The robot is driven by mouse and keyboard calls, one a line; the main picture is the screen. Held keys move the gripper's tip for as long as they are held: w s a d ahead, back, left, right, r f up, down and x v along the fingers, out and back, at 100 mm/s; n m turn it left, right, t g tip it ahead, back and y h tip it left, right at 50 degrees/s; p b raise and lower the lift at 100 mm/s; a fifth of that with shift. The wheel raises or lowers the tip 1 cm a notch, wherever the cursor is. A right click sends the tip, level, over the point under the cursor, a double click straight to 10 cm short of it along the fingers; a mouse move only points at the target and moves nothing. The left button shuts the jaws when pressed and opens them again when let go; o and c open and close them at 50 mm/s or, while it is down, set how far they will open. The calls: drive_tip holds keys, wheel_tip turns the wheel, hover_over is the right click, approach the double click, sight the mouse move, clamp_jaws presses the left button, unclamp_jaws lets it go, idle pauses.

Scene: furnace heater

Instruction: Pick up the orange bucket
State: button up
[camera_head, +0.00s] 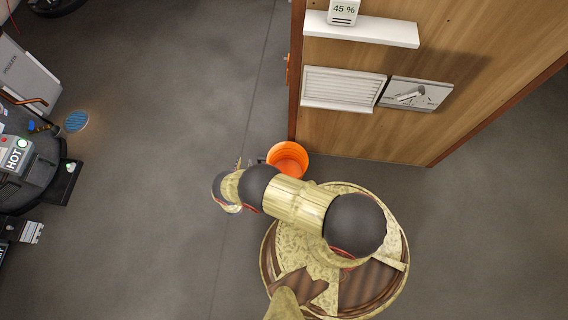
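The orange bucket (288,155) stands upright on the grey floor, by the left end of the wooden wall and just beyond my round base. Its open top faces up toward the camera, and its near side is partly covered by my arm. My arm reaches left across the near side of the bucket. A small part of my gripper (248,162) shows just left of the bucket's rim, beyond the dark arm joint. The rest of it is hidden by the arm, so its fingers and any contact with the bucket cannot be made out.
The wooden wall (390,140) carries a white shelf (362,32) with a 45 % display (343,12), a white vent (342,86) and a grey panel (416,95). A dark machine with a HOT sign (15,157) stands at the left. The floor between is mostly clear.

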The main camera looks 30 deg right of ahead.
drive_tip(key=s+d+f+h, duration=0.1)
drive_tip(key=s+d+f, duration=0.2)
drive_tip(key=s+d, duration=0.15)
drive_tip(key=b+x, duration=0.1)
drive_tip(key=x, duration=0.1)
drive_tip(key=b+x, duration=0.1)
drive_tip(key=x, duration=0.2)
drive_tip(key=shift+d+f, duration=0.25)
drive_tip(key=shift+f, duration=0.1)
drive_tip(key=shift+w+d+b, duration=0.3)
drive_tip(key=shift+w+b, duration=0.05)
drive_tip(key=shift+w, duration=0.1)
drive_tip(key=c, duration=0.3)
clamp_jaws()
